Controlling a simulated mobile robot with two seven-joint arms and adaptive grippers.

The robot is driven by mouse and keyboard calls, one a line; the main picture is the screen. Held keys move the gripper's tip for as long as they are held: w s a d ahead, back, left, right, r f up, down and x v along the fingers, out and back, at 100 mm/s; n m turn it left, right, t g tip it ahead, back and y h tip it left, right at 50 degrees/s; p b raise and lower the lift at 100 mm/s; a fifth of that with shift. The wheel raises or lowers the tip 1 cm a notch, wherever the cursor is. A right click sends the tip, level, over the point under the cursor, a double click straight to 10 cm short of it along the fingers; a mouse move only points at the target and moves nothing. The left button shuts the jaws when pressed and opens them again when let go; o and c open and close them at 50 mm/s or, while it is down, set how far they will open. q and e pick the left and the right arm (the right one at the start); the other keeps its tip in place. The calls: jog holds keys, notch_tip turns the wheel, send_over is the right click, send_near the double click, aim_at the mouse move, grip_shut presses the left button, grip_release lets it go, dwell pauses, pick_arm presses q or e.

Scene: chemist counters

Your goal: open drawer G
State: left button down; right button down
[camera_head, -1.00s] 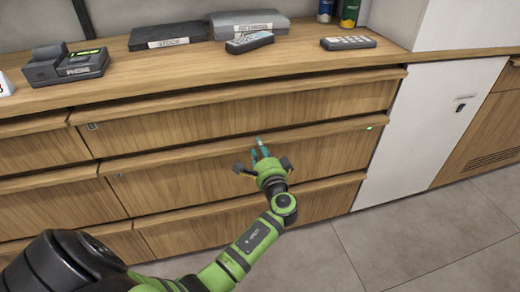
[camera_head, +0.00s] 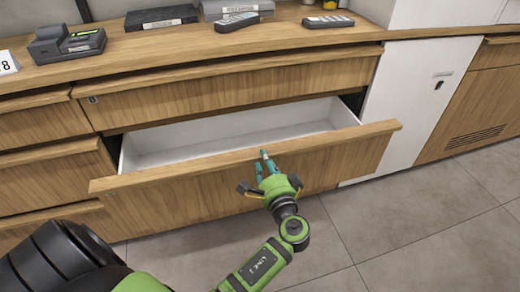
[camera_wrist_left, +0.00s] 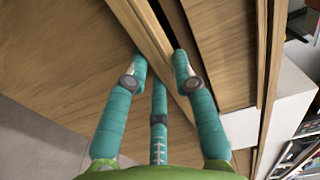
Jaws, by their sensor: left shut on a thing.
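The middle wooden drawer (camera_head: 185,196) in the counter is pulled well out. Its white inside (camera_head: 240,136) shows and looks empty. I cannot read a letter on it. My right gripper is not in view.
A shut drawer (camera_head: 240,92) is directly above, and shut drawers (camera_head: 45,170) stand to the left. A white cabinet (camera_head: 412,100) is at the right. The countertop (camera_head: 185,55) holds a phone (camera_head: 68,44), binders and remotes. Open tiled floor (camera_head: 410,215) lies in front.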

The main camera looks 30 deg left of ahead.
pick_arm(q)
jog(key=shift+v, duration=3)
jog(key=c, duration=1)
grip_release()
jog(key=shift+d, duration=0.1)
jog(key=v, duration=0.8)
jog(key=shift+s+f, duration=0.1)
